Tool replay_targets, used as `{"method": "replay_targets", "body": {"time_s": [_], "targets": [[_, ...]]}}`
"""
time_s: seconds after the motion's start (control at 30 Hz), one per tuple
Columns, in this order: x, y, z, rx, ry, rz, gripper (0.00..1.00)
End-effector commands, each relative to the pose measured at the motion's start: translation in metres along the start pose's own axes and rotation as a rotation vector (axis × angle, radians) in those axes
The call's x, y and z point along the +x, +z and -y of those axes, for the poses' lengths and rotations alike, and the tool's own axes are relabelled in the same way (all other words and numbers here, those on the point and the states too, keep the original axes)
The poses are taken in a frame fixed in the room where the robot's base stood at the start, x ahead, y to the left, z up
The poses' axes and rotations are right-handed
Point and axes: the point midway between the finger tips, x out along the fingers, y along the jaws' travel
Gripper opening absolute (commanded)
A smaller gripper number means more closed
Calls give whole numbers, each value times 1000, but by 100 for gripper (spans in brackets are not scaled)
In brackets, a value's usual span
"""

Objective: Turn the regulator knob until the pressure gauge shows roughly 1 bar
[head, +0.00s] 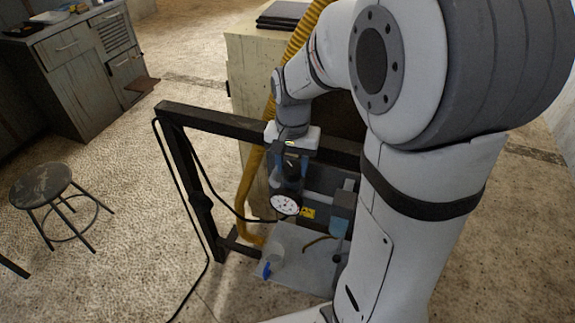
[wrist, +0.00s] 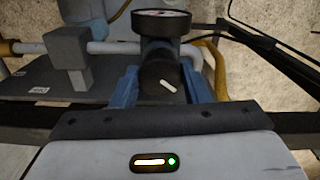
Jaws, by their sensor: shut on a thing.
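The regulator knob (wrist: 161,84) is a dark round cap with a white index mark, seen from above in the wrist view. My gripper (wrist: 163,88) has its two blue fingers on either side of the knob, shut on it. In the head view my gripper (head: 289,165) points down at the regulator from above. The pressure gauge (head: 285,204) has a round white face with a dark rim, below the gripper; its needle is too small to read. In the wrist view the gauge (wrist: 161,18) is edge-on and its dial is almost hidden.
A dark frame (head: 205,200) surrounds the regulator, with a grey panel (head: 300,250) below. A pale pipe (wrist: 108,48) runs beside the regulator. A yellow corrugated hose (head: 250,190) and black cable hang close by. A stool (head: 42,185) and a cabinet (head: 85,75) stand left, with open floor between.

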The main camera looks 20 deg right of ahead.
Motion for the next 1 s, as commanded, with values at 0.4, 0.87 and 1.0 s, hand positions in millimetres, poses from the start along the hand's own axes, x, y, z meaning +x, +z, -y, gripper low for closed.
{"method": "replay_targets", "body": {"time_s": [0.4,0.87,1.0], "targets": [[-3,-4,2,-394,-4,-15,18],[-3,-3,2,-817,-1,-16,18],[-3,-3,2,-922,-1,-16,18]]}}
